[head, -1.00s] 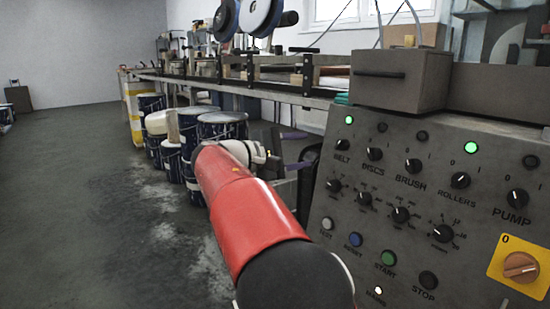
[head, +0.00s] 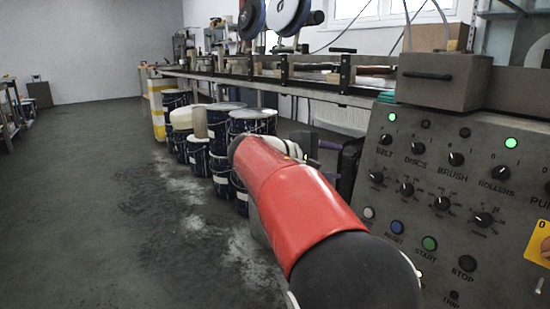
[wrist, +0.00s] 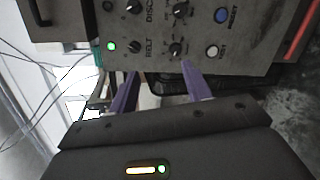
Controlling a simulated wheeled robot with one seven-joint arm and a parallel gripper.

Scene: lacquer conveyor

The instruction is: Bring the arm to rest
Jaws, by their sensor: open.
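My gripper shows in the wrist view (wrist: 160,88) with its two purple fingers apart and nothing between them. Beyond the fingertips is the grey control panel (wrist: 205,40), seen rotated, with knobs and buttons. In the head view my red arm reaches forward from the lower right, and the far end of the arm is partly hidden behind its red link. The control panel (head: 455,200) stands just to the right of the arm, with green lamps lit by the belt and roller knobs.
Dark blue paint drums (head: 222,160) stand left of the arm beneath the long conveyor bench (head: 300,88). A grey box (head: 445,80) sits above the panel. A shelf rack (head: 12,108) stands at far left. The floor (head: 90,190) on the left is clear.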

